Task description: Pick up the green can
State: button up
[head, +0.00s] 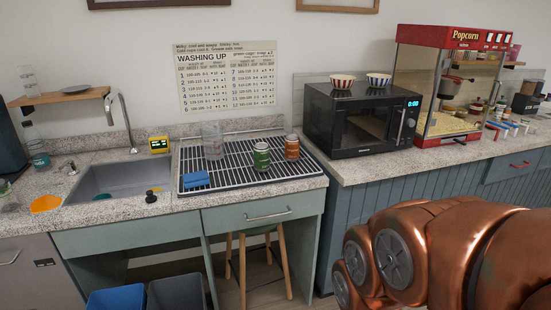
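The green can (261,157) stands upright on the black drying rack (226,174) on the counter, right of the sink. An orange-brown can (292,147) stands close to its right and slightly behind it. A clear glass (213,140) stands on the rack to the left. My copper-coloured arm fills the lower right of the head view, well right of the can. My gripper itself is not in view.
A blue sponge (196,179) lies at the rack's front left. The sink (118,179) and tap (122,122) are to the left. A black microwave (361,119) with two striped bowls on top and a red popcorn machine (452,37) stand to the right. A stool (283,263) is under the counter.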

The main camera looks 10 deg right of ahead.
aim_at(261, 150)
jog(key=z, duration=1.5)
jog(key=i, duration=2.25)
jog(key=u, duration=4.55)
